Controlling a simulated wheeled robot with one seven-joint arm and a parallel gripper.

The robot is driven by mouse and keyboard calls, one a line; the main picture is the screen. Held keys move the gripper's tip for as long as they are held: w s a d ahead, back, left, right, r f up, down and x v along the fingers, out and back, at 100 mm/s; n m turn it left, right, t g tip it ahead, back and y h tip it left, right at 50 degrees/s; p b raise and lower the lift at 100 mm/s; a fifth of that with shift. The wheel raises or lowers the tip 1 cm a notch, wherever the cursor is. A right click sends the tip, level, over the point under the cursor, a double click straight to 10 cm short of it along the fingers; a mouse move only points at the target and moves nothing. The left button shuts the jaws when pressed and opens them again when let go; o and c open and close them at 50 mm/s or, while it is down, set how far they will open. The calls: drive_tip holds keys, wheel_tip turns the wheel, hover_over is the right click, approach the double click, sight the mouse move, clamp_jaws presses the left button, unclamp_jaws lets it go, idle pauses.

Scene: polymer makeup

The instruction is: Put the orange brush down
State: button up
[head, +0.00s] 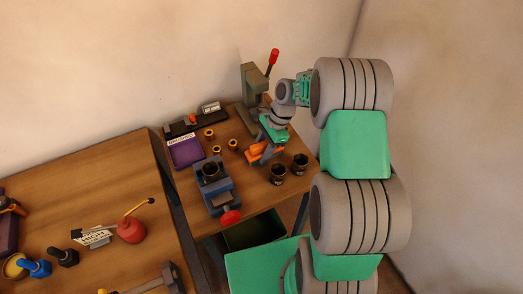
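The orange brush (257,148) shows in the head view as small orange parts at the tip of my gripper, over the back table. My gripper (266,150) points down there, with its green body (272,130) just above the orange. The brush lies at or between the fingers and is partly hidden by them. The fingers are too small to tell whether they are shut on it. I cannot tell whether the brush touches the tabletop.
Two dark cups (278,174) stand right of the gripper. A blue vise (217,190) with a red knob is in front, and several small brass cups stand to the left. A green press (251,85) with a red-handled lever stands behind. A purple box (186,151) sits at left.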

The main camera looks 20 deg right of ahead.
drive_tip(key=o, duration=0.5)
drive_tip(key=shift+c, duration=0.2)
drive_tip(key=shift+r, duration=0.1)
drive_tip(key=v, duration=1.2)
drive_tip(key=shift+a+r, duration=0.1)
drive_tip(key=s+a+r+n+t+h, duration=0.25)
drive_tip(key=a+r+n, duration=0.2)
drive_tip(key=r, duration=0.25)
drive_tip(key=s+d+r+n+t+h, duration=0.1)
drive_tip(key=s+r+n+t+h, duration=0.1)
drive_tip(key=s+n, duration=0.9)
drive_tip(key=shift+s+r+t, duration=0.35)
drive_tip(key=shift+s, duration=0.6)
